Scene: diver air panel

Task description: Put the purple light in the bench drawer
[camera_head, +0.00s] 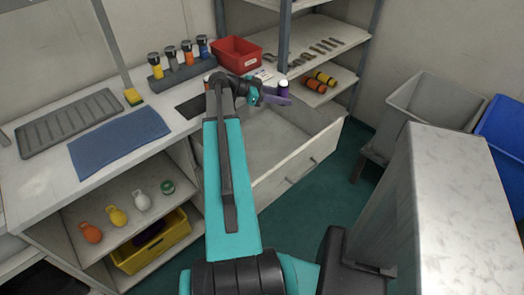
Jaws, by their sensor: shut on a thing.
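The purple light (284,91) is a small dark-purple cylinder with a pale top. It is held roughly upright at the end of my arm. My gripper (275,98) is shut on it, above the open bench drawer. The bench drawer (318,150) is pulled out from under the bench, with a pale front and a handle. Its visible floor looks empty; my arm hides its left part. The light's lower end is too small to make out clearly.
A rack (178,73) with several coloured lights and a red bin (237,55) stand on the bench. Shelves at the back hold orange and yellow cylinders (315,85). A blue mat (118,140) lies left. A pale cabinet (465,210) and grey tub (432,100) stand right.

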